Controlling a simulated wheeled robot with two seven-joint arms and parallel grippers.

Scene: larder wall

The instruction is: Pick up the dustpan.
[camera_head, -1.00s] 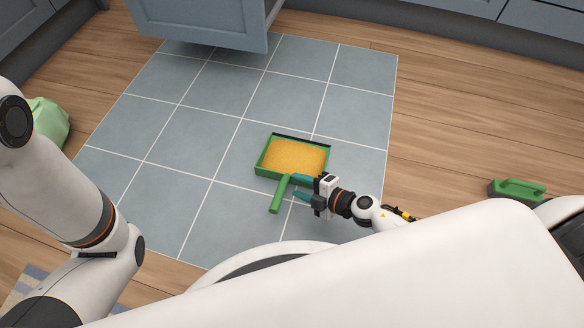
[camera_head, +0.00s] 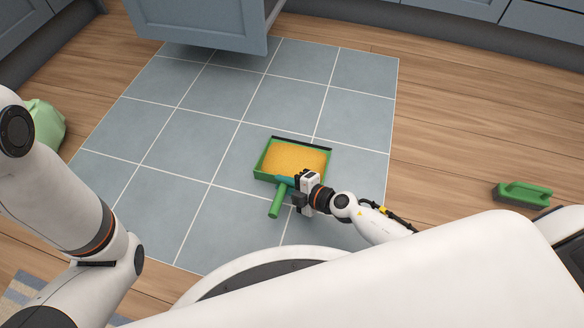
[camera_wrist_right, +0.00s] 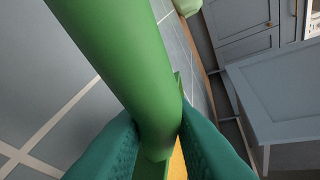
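The green dustpan (camera_head: 262,163) lies on the tiled floor with yellow-orange material spread in its tray. Its green handle (camera_head: 276,203) points toward me. My right gripper (camera_head: 284,189) is at the handle near the tray. In the right wrist view the two teal fingers (camera_wrist_right: 157,120) stand on either side of the green handle (camera_wrist_right: 125,65), close to it; firm contact is not clear. The lower finger is largely hidden in the head view. My left arm shows at the left, but its gripper is out of view.
A green brush-like object (camera_head: 523,194) lies on the wooden floor at the right. A pale green bag-like thing (camera_head: 47,125) is at the left, partly behind my arm. The tiles around the dustpan are clear.

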